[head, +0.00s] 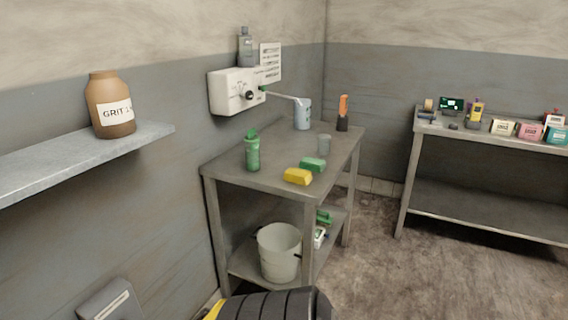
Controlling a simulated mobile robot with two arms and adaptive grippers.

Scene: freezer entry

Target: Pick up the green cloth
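A small green folded piece, which looks like the green cloth (313,164), lies on top of the grey metal table (232,170), near its front right edge. A yellow folded piece (298,176) lies just in front of it, close to or touching it. Another green item (323,216) sits on the table's lower shelf, partly hidden by a table leg; I cannot tell what it is. Neither of my grippers is in view.
A bucket (279,252) stands below. A stocked bench (480,134) is at right. Floor (375,275) between is clear.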

